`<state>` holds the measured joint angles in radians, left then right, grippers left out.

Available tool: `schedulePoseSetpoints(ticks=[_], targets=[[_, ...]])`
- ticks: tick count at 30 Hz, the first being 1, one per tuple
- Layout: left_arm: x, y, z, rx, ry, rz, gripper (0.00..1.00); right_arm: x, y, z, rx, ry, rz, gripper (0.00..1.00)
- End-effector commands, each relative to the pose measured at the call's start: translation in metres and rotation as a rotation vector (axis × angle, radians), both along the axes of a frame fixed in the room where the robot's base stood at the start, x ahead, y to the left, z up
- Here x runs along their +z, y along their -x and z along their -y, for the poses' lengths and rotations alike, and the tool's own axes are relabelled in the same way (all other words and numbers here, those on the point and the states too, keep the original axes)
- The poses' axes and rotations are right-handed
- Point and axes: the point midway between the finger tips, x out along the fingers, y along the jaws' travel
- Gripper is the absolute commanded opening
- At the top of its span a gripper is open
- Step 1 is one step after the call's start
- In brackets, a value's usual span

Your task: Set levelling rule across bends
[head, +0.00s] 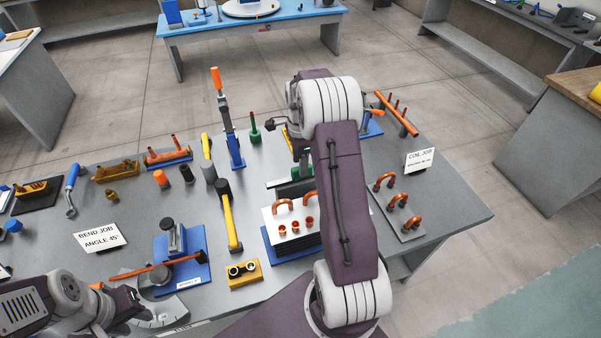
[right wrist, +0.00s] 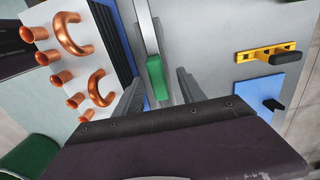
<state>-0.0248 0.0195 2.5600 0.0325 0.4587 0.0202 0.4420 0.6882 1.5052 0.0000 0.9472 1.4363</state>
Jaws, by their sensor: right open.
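A grey metal strip with a green grip, which looks like the levelling rule (right wrist: 156,78), lies between the parted fingers of my right gripper (right wrist: 158,90) in the right wrist view. I cannot tell whether the fingers touch it.
Short copper stubs (head: 295,226) stand by the bends. A plate with more copper bends (head: 408,224) is at the right. A yellow-handled tool (head: 231,222), a blue bending fixture (head: 190,262) and a yellow block (head: 244,274) lie left of the white plate.

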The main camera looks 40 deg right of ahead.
Motion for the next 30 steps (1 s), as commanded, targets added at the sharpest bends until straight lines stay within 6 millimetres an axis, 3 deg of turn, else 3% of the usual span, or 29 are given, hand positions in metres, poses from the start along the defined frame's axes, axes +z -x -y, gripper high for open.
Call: schedulePoseSetpoints(ticks=[7, 14, 15, 20, 30], targets=[[0.013, 0.000, 0.000, 0.000, 0.000, 0.001, 0.36, -0.040, 0.002, 0.003, 0.000, -0.002, -0.004, 0.47], [0.013, 0.000, 0.000, 0.000, 0.000, 0.000, 0.36, -0.046, 0.001, 0.003, 0.000, 0.000, -0.001, 0.47], [0.013, 0.000, 0.000, 0.000, 0.000, 0.000, 0.36, -0.046, 0.001, 0.003, 0.000, 0.000, -0.001, 0.45], [0.013, 0.000, 0.000, 0.000, 0.000, 0.000, 0.36, -0.045, 0.001, 0.003, 0.000, 0.000, -0.001, 0.00], [0.013, 0.000, 0.000, 0.000, 0.000, 0.000, 0.36, -0.045, 0.001, 0.004, 0.000, 0.000, 0.000, 0.00]])
